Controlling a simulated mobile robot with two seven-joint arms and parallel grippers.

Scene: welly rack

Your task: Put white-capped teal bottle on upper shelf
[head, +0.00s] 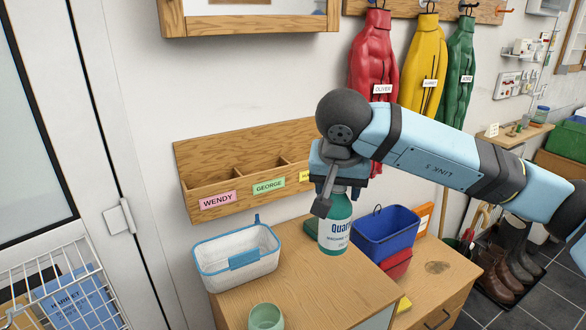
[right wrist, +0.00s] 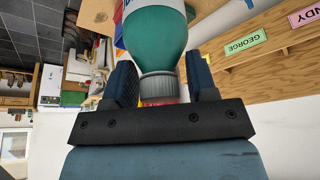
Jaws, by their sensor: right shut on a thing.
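The teal bottle (head: 338,210) with a white label hangs upright below my right gripper (head: 338,186) in the head view, above the wooden cabinet top. My right gripper is shut on its cap end. In the right wrist view, the pale grey cap (right wrist: 158,86) sits between the two fingers, with the teal body (right wrist: 158,40) beyond them. The gripper hides the cap in the head view. I cannot tell for certain which surface is the upper shelf; a wooden-framed wall unit (head: 250,24) shows at the top edge. My left gripper is not in view.
A wooden name-tagged wall rack (head: 185,165) is behind the bottle. A white basket (head: 237,257), green cup (head: 266,317) and blue bin (head: 386,235) stand on or beside the cabinet top (head: 325,287). Red, yellow and green waterproofs (head: 372,60) hang behind my arm.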

